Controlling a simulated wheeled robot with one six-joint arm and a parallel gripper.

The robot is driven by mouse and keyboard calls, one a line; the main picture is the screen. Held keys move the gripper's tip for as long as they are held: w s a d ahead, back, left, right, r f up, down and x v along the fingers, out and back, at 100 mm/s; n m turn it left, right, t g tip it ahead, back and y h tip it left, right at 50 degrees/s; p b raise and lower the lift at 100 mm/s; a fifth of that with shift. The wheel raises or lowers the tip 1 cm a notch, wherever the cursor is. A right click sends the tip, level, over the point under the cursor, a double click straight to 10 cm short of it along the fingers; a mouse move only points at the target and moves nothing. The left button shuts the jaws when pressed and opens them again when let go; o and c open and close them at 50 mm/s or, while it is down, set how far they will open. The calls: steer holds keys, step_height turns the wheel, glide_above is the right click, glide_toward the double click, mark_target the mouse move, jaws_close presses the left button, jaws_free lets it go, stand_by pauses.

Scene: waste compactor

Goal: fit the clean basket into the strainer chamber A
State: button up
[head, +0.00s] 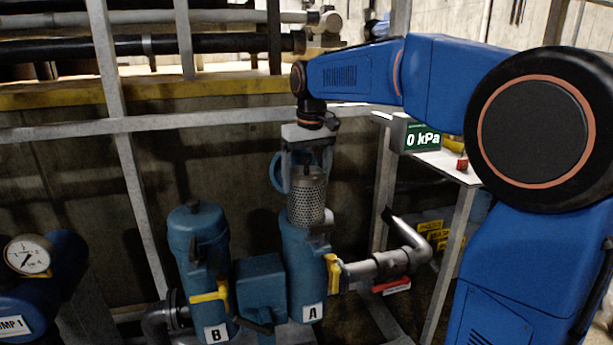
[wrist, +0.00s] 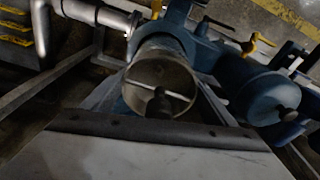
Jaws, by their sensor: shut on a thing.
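The basket (head: 307,197) is a grey perforated metal cylinder, upright in the head view. My gripper (head: 307,170) is above it, shut on its top handle. In the wrist view the basket's round top (wrist: 178,72) shows a crossbar and a dark knob between my fingers (wrist: 158,103). Strainer chamber A (head: 303,262) is a blue upright cylinder labelled A, directly beneath. The basket's lower end is at the chamber's mouth; I cannot tell how far inside it is. The chamber's blue lid (head: 279,172) appears raised behind the basket, partly hidden by my gripper.
Blue chamber B (head: 199,250) stands closed to the left, with a blue block (head: 260,280) between. Yellow handles (head: 334,272) and a grey pipe (head: 385,264) flank chamber A. A display (head: 422,139) reads 0 kPa. Frame posts (head: 128,150) stand left.

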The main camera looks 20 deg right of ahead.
mark_target(307, 206)
steer(key=shift+f, duration=4.4)
steer(key=o, duration=2.1)
steer(key=shift+d, duration=0.1)
steer(key=r, duration=0.5)
steer(key=s+r, duration=0.1)
steer(key=r, duration=1)
steer(key=shift+s+d+r, duration=0.1)
steer(key=shift+s+d, duration=0.1)
steer(key=shift+s, duration=0.2)
steer(key=shift+s+r, duration=0.1)
steer(key=shift+r, duration=0.5)
